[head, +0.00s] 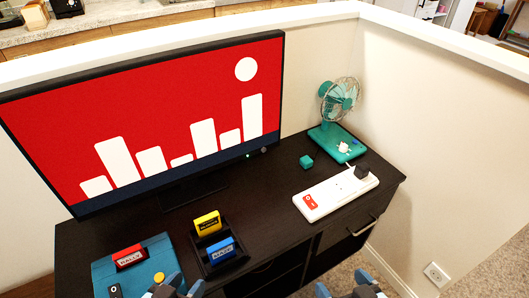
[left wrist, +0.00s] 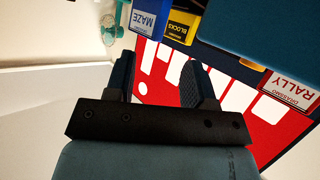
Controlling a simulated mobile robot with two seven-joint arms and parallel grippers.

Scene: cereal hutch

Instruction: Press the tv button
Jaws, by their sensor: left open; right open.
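The TV (head: 150,120) stands on the dark desk and its screen is lit red with white bars and a circle. A small dark round button (head: 264,149) sits on the lower right of its frame, beside a small green light (head: 248,156). My left gripper (head: 185,283) is open and empty at the bottom edge of the head view, in front of the desk and well short of the TV. In the left wrist view its fingers (left wrist: 160,62) are apart, with the TV screen (left wrist: 240,97) beyond. My right gripper (head: 343,284) is open and empty at the bottom right.
A teal console (head: 160,247) holds a red RALLY cartridge (head: 129,257). A black holder carries a yellow cartridge (head: 207,223) and a blue one (head: 221,251). A white power strip (head: 335,193), teal cube (head: 306,162) and teal fan (head: 340,97) occupy the right. The mid-desk is clear.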

